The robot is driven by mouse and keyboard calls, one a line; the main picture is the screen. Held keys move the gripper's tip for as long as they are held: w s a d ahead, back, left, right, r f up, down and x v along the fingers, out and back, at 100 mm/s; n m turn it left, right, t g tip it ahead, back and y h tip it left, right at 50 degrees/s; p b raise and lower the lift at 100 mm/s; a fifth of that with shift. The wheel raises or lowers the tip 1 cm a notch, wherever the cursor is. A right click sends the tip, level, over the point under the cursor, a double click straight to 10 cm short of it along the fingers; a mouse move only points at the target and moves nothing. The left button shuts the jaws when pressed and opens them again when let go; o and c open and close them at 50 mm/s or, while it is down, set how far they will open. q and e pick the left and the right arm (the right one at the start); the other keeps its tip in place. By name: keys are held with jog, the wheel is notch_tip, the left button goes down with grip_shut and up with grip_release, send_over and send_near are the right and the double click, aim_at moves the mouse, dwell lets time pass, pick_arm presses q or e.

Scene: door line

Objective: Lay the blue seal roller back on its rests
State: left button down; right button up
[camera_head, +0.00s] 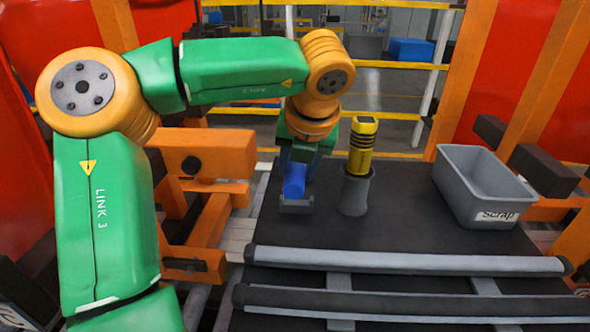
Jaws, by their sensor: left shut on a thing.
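The blue seal roller (294,180) is in the middle of the camera_head view, near the far left part of the dark table. My left gripper (299,158) points down at it from above and is shut on it. The roller's near end faces me, and its far part is hidden by the gripper and wrist. A small grey rest (297,207) shows just below the roller's near end. I cannot tell whether the roller touches it. Any rest farther back is hidden. My right gripper is not in view.
A grey holder (355,193) with a yellow and black tool (362,140) stands close right of the roller. A grey scrap bin (478,215) stands at the right. Two long bars (405,261) cross the table's front. The dark table (405,215) is clear between holder and bin.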

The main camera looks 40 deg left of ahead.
pick_arm(q)
jog(key=w+a+p, duration=0.4)
jog(key=w+p, duration=0.1)
jog(key=shift+w+a, duration=0.3)
jog(key=shift+a, duration=0.05)
jog(key=f+b, duration=0.7)
jog(key=shift+w+a+f, duration=0.15)
jog(key=shift+w, duration=0.05)
jog(key=shift+s+b, duration=0.1)
jog(key=shift+b, duration=0.4)
jog(key=shift+c, duration=1.7)
grip_release()
